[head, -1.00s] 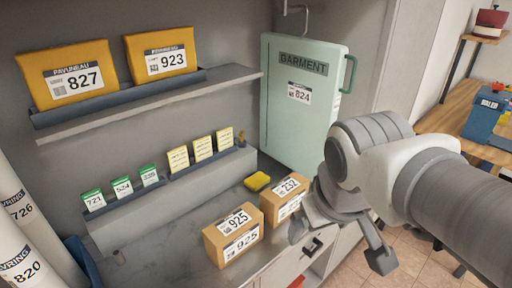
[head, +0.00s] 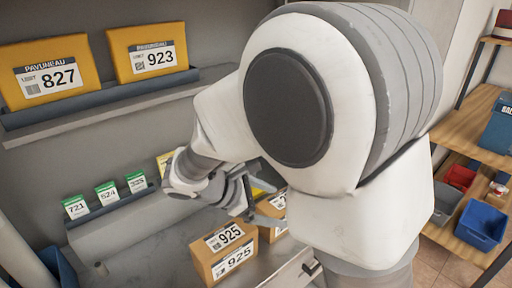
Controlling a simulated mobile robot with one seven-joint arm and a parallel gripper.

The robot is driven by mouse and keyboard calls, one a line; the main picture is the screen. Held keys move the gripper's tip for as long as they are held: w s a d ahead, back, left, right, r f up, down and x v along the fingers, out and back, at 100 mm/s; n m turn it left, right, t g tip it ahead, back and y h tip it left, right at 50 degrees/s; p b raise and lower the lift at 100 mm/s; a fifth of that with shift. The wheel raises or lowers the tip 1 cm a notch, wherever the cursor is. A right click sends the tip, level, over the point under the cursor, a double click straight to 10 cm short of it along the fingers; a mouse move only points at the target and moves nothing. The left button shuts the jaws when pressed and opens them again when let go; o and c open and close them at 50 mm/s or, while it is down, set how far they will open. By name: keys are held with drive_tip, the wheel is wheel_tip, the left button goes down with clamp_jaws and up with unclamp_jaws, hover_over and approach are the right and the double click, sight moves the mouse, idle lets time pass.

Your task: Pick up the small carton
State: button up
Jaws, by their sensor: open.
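Two small brown cartons stand on the grey counter. The carton labelled 925 (head: 224,252) is in plain view near the counter's front edge. The second carton (head: 272,207) is just behind it to the right, partly hidden by my gripper and arm; its label is mostly covered. My gripper (head: 262,205) is open, with its fingers above and in front of the cartons, close to the second one. I cannot tell whether a finger touches it. Nothing shows between the fingers.
Green-labelled cards (head: 106,192) stand on a low ledge behind the counter. Yellow parcels (head: 146,52) rest on the upper shelf (head: 90,118). At right, a wooden shelf unit holds a blue bin (head: 482,224). My arm hides the middle right.

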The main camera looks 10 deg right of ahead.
drive_tip(key=w+a+f+n+t, duration=0.1)
drive_tip(key=a+f+n, duration=0.1)
drive_tip(key=w+a+f+n+t+h, duration=0.1)
drive_tip(key=w+a+f+n, duration=0.1)
drive_tip(key=a, duration=0.1)
drive_tip(key=w+a+f+n+t, duration=0.1)
drive_tip(key=a+f+n, duration=0.1)
drive_tip(key=a, duration=0.1)
drive_tip(key=shift+w+f+n+t+h+b, duration=0.1)
drive_tip(key=shift+w+n+t+h+b, duration=0.2)
drive_tip(key=shift+w+t+b, duration=0.1)
drive_tip(key=shift+w+d+f, duration=0.1)
drive_tip(key=shift+f, duration=0.05)
drive_tip(key=b, duration=0.1)
approach(281, 200)
drive_tip(key=x, duration=0.4)
drive_tip(key=shift+w+f, duration=0.15)
drive_tip(key=shift+f, duration=0.25)
drive_tip(key=shift+r+x, duration=0.15)
drive_tip(key=shift+x, duration=1.4)
drive_tip(key=shift+r+x, duration=0.1)
drive_tip(key=shift+x, duration=1.4)
drive_tip(key=shift+d, duration=0.15)
drive_tip(key=shift+c, duration=0.3)
clamp_jaws()
